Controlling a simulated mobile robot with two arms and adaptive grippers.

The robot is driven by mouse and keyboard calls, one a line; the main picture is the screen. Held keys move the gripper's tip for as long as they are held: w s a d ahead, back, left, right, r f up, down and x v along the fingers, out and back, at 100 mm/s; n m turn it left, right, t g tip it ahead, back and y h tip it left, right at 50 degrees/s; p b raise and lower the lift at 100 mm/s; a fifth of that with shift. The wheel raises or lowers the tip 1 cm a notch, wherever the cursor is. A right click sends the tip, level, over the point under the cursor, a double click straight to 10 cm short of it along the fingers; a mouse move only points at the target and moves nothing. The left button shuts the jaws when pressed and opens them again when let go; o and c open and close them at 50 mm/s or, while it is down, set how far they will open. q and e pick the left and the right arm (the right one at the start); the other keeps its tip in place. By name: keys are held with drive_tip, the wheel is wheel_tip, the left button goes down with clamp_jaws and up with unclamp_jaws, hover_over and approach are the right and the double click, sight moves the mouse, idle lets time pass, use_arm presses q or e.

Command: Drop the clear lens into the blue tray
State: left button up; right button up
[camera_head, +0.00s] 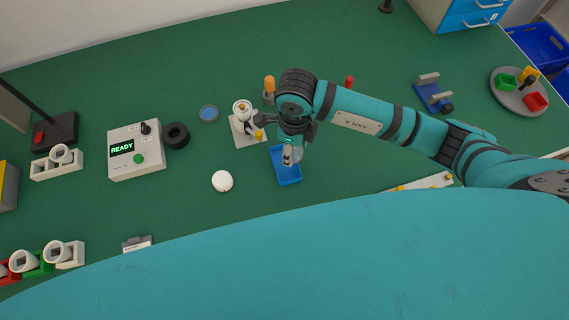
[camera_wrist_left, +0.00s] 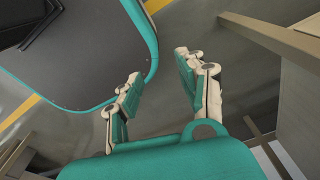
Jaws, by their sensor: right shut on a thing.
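The blue tray (camera_head: 289,174) lies on the green bench near the middle of the head view. My right gripper (camera_head: 289,148) points down over the tray's far part, and it is shut on a small, pale see-through piece, the clear lens (camera_head: 297,153). The lens is partly hidden by the fingers, and I cannot tell its exact height above the tray. My left gripper (camera_wrist_left: 160,82) shows in the left wrist view with its fingers apart and nothing between them. It is over the floor, away from the bench.
A white dome (camera_head: 222,181) lies left of the tray. A pale fixture (camera_head: 246,128) stands close by on the far left side. A control box (camera_head: 136,151) reading READY, a black ring (camera_head: 176,135) and a blue disc (camera_head: 209,114) are farther left. A round grey tray (camera_head: 519,92) stands at the right.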

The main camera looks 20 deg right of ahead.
drive_tip(key=o, duration=0.8)
drive_tip(key=shift+o, duration=0.2)
drive_tip(key=shift+r, duration=0.1)
use_arm(q)
drive_tip(key=shift+s+a, duration=0.1)
drive_tip(key=shift+s, duration=0.2)
use_arm(e)
wheel_tip(320, 180, up, 12)
drive_tip(key=shift+s, duration=0.1)
